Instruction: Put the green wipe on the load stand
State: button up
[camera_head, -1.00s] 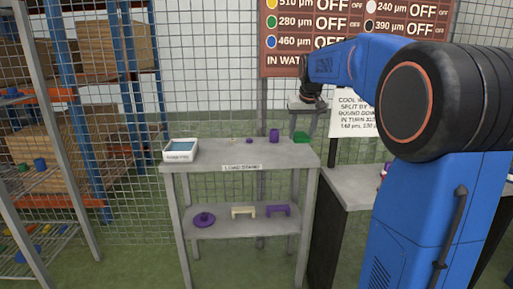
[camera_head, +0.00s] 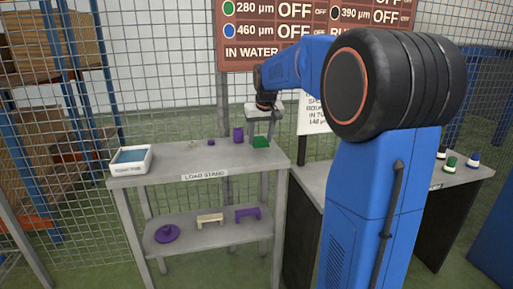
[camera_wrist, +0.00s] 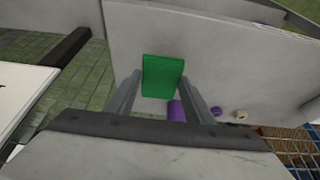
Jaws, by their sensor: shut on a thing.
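The load stand (camera_head: 200,176) is a grey two-tier table with a label on its front edge. My gripper (camera_head: 262,133) is over the back right part of its top. The green wipe (camera_head: 261,142) is between my gripper's fingertips, at or just above the top surface; I cannot tell whether it touches. In the wrist view my gripper (camera_wrist: 162,80) is shut on the green wipe (camera_wrist: 162,77), with the grey stand top (camera_wrist: 235,65) behind it.
On the stand top are a white tray with blue inside (camera_head: 131,160), a small purple piece (camera_head: 211,142) and a purple cylinder (camera_head: 238,135). The lower shelf holds a purple knobbed disc (camera_head: 167,233), a cream bridge (camera_head: 210,220) and a purple bridge (camera_head: 247,214). A grey bench (camera_head: 455,175) stands to the right.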

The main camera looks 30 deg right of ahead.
aim_at(261, 142)
jog(key=shift+f, duration=2.05)
jog(key=shift+f, duration=0.1)
jog(key=o, duration=0.9)
jog(key=v, duration=1.2)
